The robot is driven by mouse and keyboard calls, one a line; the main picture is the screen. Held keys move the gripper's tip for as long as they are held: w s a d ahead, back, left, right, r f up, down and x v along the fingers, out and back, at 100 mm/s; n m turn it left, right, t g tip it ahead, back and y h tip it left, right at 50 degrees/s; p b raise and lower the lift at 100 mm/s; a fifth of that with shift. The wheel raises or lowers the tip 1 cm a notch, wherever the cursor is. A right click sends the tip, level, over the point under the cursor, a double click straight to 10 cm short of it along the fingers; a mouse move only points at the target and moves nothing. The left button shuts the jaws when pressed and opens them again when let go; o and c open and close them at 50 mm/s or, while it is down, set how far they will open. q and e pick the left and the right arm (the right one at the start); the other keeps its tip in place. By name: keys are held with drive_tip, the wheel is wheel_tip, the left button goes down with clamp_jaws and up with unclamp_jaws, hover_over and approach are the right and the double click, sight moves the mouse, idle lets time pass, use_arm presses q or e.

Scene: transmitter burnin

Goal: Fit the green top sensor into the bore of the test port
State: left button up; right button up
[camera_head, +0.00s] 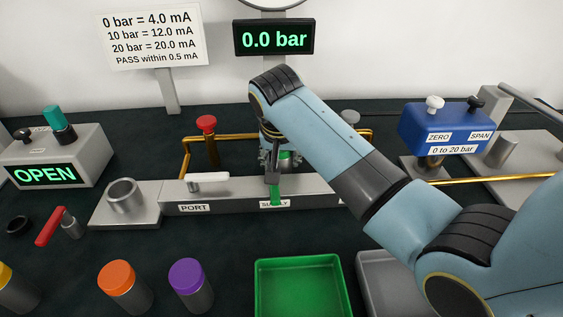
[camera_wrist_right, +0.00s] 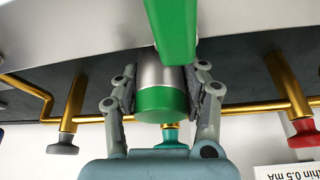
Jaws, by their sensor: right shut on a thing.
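The green top sensor (camera_wrist_right: 160,102) is a metal cylinder with a green cap, held between the fingers of my right gripper (camera_wrist_right: 162,108) in the wrist view. In the head view my right gripper (camera_head: 275,160) is above the manifold near the SUPPLY label. The test port (camera_head: 123,196) is a grey upright cup with an open top, on a block left of the manifold, well apart from the sensor. My left gripper is not in view.
A green lever (camera_head: 275,192), also in the wrist view (camera_wrist_right: 172,30), is close to my gripper. A white lever (camera_head: 207,178) and red knob (camera_head: 206,123) stand between it and the port. Orange (camera_head: 117,275) and purple (camera_head: 186,273) capped cylinders and a green tray (camera_head: 302,261) are in front.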

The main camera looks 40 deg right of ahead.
clamp_jaws()
drive_tip(key=shift+r, duration=0.15)
